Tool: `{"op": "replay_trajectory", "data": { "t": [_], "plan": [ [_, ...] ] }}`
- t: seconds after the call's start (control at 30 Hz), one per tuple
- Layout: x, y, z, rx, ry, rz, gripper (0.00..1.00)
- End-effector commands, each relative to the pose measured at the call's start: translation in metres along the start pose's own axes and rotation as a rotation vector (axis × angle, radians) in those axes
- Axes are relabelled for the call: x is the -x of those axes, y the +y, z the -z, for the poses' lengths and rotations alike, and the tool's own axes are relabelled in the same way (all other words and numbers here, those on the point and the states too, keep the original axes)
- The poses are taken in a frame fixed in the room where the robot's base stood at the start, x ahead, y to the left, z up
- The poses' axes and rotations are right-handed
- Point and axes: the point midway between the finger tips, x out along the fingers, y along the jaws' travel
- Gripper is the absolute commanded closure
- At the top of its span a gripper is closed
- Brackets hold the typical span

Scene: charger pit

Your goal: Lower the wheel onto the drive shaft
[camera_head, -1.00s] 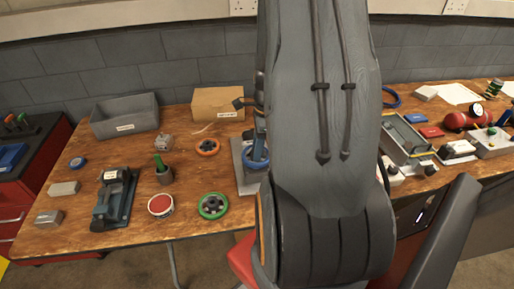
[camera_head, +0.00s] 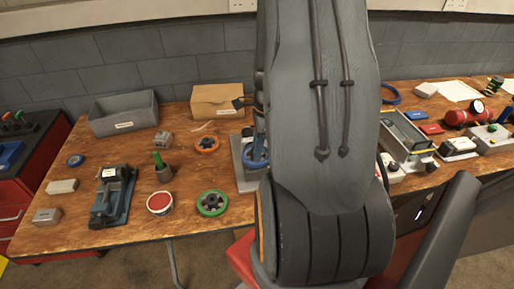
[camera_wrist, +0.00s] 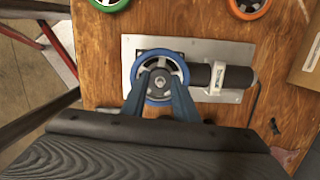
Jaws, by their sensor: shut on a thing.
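A wheel with a blue rim and grey spokes (camera_wrist: 154,101) is between the fingers of my gripper (camera_wrist: 161,82) in the wrist view. My gripper is shut on it. The wheel is over the left part of a pale metal plate (camera_wrist: 228,50), beside a dark cylindrical motor (camera_wrist: 240,76) with a white label band. The drive shaft is hidden under the wheel, so I cannot tell whether they touch. In the head view my arm hides most of this, but part of the blue wheel (camera_head: 252,158) and the plate's left edge (camera_head: 238,160) show.
A green wheel (camera_head: 201,205) and an orange wheel (camera_head: 197,147) lie left of the plate. A cardboard box (camera_head: 222,93) and a grey bin (camera_head: 122,103) stand at the back. A red round tin (camera_head: 160,203) and a clamp-like tool (camera_head: 112,195) are farther left.

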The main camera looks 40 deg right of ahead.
Motion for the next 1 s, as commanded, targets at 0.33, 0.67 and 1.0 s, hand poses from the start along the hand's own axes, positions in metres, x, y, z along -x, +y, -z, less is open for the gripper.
{"op": "replay_trajectory", "data": {
  "t": [0.33, 0.67, 1.0],
  "plan": [
    [-0.0028, -0.0001, 0.0004, 0.0, 0.0, 0.0, 1.0],
    [-0.0048, -0.0001, 0.0007, 0.001, 0.0, 0.0, 0.51],
    [-0.0031, 0.0001, 0.0005, 0.0, 0.0, 0.0, 0.65]
  ]
}}
